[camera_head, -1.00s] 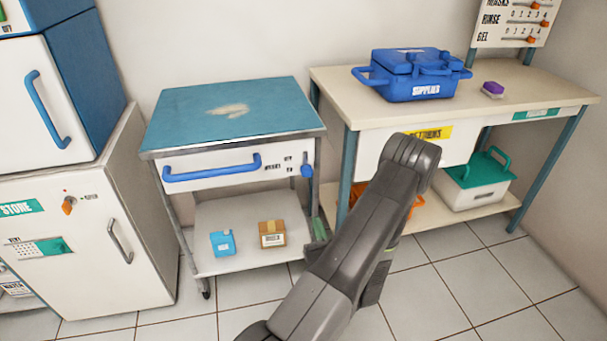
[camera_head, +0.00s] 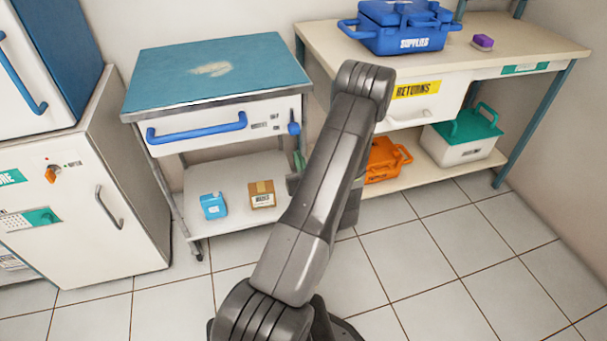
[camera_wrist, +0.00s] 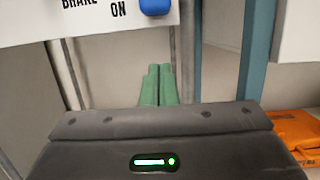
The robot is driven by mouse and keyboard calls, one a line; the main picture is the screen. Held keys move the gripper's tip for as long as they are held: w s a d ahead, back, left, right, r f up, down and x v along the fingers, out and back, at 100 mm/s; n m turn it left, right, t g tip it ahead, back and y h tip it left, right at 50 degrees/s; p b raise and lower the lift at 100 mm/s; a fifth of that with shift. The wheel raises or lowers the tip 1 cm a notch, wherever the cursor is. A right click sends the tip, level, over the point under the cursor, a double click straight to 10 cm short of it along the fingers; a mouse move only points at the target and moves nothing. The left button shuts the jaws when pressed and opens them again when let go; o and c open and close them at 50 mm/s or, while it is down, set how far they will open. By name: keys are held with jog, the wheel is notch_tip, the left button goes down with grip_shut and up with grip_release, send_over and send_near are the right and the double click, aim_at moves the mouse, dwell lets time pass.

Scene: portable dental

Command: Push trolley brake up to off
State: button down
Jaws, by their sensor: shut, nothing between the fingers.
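The trolley (camera_head: 224,101) has a blue top and a white front panel with a blue bar handle. Its blue brake lever (camera_head: 293,128) is at the panel's right end beside small labels. In the wrist view the lever's rounded lower end (camera_wrist: 155,7) shows at the top edge, beside the word ON. My gripper's green fingers (camera_wrist: 158,85) are shut together and empty, below the lever and apart from it. In the head view my gripper (camera_head: 299,160) is mostly hidden behind my arm, just below the panel's right corner.
A light blue container (camera_head: 213,206) and a cardboard box (camera_head: 262,195) sit on the trolley's lower shelf. The bench (camera_head: 495,42) on the right has a teal leg (camera_wrist: 255,60) close to my gripper. An orange case (camera_head: 384,162) lies beneath it. The tiled floor in front is clear.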

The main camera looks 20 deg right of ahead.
aim_at(294, 129)
jog(key=shift+w+r, duration=0.25)
jog(key=shift+r, duration=0.5)
jog(key=shift+w+r, duration=0.3)
jog(key=shift+r, duration=0.4)
jog(key=shift+w+r, duration=0.25)
jog(key=shift+r, duration=0.5)
notch_tip(294, 129, up, 5)
jog(key=shift+f+p, duration=0.1)
jog(key=shift+p, duration=1)
jog(key=shift+f, duration=0.1)
